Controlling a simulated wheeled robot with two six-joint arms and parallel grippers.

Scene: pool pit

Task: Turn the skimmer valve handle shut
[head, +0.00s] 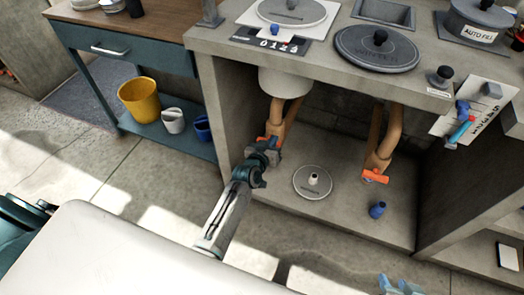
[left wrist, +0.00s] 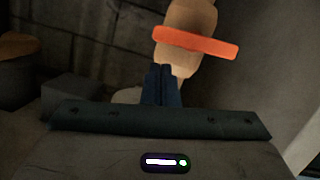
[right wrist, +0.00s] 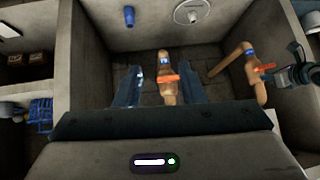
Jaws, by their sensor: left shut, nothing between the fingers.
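Two tan pipes stand in the open bay under the counter, each with an orange handle. I cannot read which is the skimmer valve. The left pipe's handle (head: 262,139) is partly hidden by my left gripper (head: 268,152). In the left wrist view that handle (left wrist: 195,42) lies across its pipe, and my left gripper (left wrist: 161,68) is shut and empty just below it; contact is unclear. The right pipe's handle (head: 374,176) lies crosswise. My right gripper (head: 398,284) is open and empty at the bottom edge; the right wrist view shows that handle (right wrist: 166,79) beyond its parted fingers.
A round grey lid (head: 313,182) and a blue fitting (head: 378,210) lie on the bay floor between and near the pipes. The bay's concrete side walls bound the space. A yellow bucket (head: 140,100) stands on a low shelf to the left.

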